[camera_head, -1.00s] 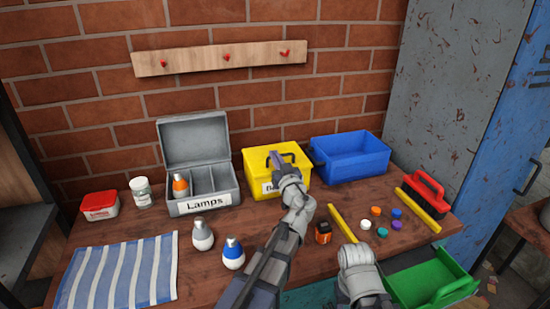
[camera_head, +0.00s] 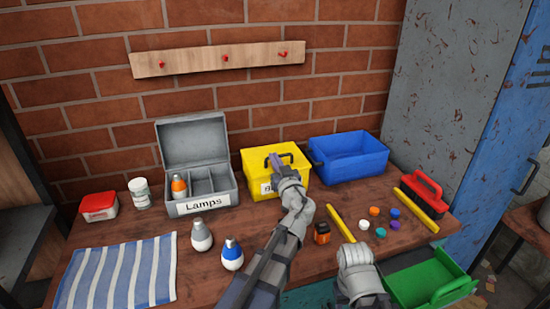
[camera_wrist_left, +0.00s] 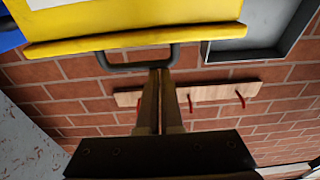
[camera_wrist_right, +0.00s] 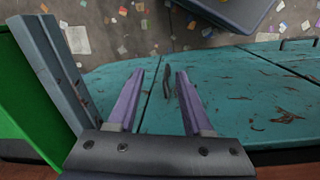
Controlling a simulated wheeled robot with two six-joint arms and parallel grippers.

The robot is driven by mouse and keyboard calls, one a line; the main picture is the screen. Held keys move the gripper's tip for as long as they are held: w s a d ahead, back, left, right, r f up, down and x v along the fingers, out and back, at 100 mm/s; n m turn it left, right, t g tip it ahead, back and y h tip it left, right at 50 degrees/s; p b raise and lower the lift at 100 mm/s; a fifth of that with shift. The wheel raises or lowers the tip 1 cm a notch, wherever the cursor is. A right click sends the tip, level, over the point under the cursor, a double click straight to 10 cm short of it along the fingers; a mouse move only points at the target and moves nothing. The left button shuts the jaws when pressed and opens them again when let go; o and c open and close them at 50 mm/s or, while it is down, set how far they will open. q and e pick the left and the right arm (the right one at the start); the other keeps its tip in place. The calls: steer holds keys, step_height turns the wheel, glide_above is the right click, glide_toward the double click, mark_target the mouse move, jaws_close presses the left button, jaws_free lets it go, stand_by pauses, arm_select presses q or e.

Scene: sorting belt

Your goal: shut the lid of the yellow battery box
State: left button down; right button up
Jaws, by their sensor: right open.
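The yellow battery box (camera_head: 291,183) stands at the back of the bench, with its label partly hidden behind my left gripper. Its lid (camera_head: 262,154) lies down over the box with a dark handle; I cannot tell whether it is fully flush. My left gripper (camera_head: 274,161) is at the handle. In the left wrist view the fingers (camera_wrist_left: 160,72) are together beside the dark handle (camera_wrist_left: 125,67), below the yellow box (camera_wrist_left: 130,18); no held thing shows between them. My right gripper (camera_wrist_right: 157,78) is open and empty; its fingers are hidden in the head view.
A grey lamps box (camera_head: 202,206) with its lid up stands left of the yellow box, a blue bin (camera_head: 350,170) right. A black-orange block (camera_head: 322,233), yellow bars and coloured discs lie in front. A green tray (camera_head: 425,294) is by my right arm.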

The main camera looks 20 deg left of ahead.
arm_select(q)
step_height(320, 180, up, 10)
steer(key=p, duration=0.9)
steer(key=s+d+f+m+g+h+p, duration=0.2)
steer(key=s+f+g+p, duration=0.3)
steer(key=s+f+g, duration=0.6)
steer(key=s+d+f+m+g+h+p, duration=0.2)
steer(key=s+d+m+h, duration=0.1)
steer(key=s+d, duration=0.4)
steer(key=s+d+f+m+g+h+p, duration=0.1)
steer(key=s+d+f+m+g+h, duration=0.2)
steer(key=s+d, duration=0.4)
steer(key=s+m+h, duration=0.1)
steer(key=s+m, duration=0.1)
steer(key=s, duration=0.2)
steer(key=shift+d+m+p, duration=0.2)
steer(key=shift+m+p, duration=0.15)
steer(key=shift+m, duration=0.05)
